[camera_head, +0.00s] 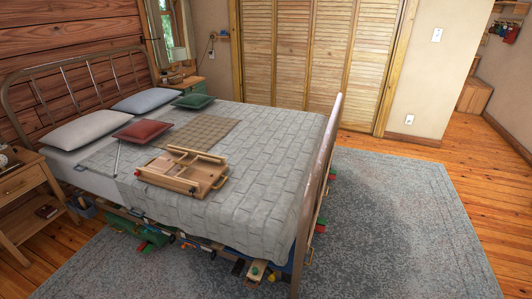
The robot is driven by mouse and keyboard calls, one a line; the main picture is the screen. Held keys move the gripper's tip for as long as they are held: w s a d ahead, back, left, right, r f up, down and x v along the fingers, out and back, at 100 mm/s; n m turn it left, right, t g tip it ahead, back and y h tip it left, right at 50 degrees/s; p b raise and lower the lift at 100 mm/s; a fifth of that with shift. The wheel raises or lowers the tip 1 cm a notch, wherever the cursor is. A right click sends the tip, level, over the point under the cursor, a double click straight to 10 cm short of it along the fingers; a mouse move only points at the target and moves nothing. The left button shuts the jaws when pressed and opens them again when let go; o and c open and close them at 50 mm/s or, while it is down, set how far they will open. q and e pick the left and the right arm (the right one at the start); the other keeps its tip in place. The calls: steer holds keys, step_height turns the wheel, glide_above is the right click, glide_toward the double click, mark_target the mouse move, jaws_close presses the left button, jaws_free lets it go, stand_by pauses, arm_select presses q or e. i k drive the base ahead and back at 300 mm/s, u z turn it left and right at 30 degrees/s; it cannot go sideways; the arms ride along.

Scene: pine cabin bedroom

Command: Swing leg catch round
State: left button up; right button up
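A light wooden piece like a folding bed tray (172,182) lies on the grey quilt, near the near edge of the bed. Slim wooden bars, perhaps its legs, show along its top and far side. A small reddish spot shows at its left end and a small yellowish part at its right end. The leg catch is too small to make out, and I cannot tell which way it is turned. Neither of my grippers is in view, and nothing is touching the tray.
The bed's quilt (262,150) is bare right of the tray. A red cushion (142,131) and a woven mat (207,133) lie beyond it. The metal footboard (318,175) rises at the right. Toys show under the bed. The rug (400,225) is clear.

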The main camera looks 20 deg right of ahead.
mark_target(182, 164)
steer(key=z, duration=0.85)
steer(key=i, duration=1)
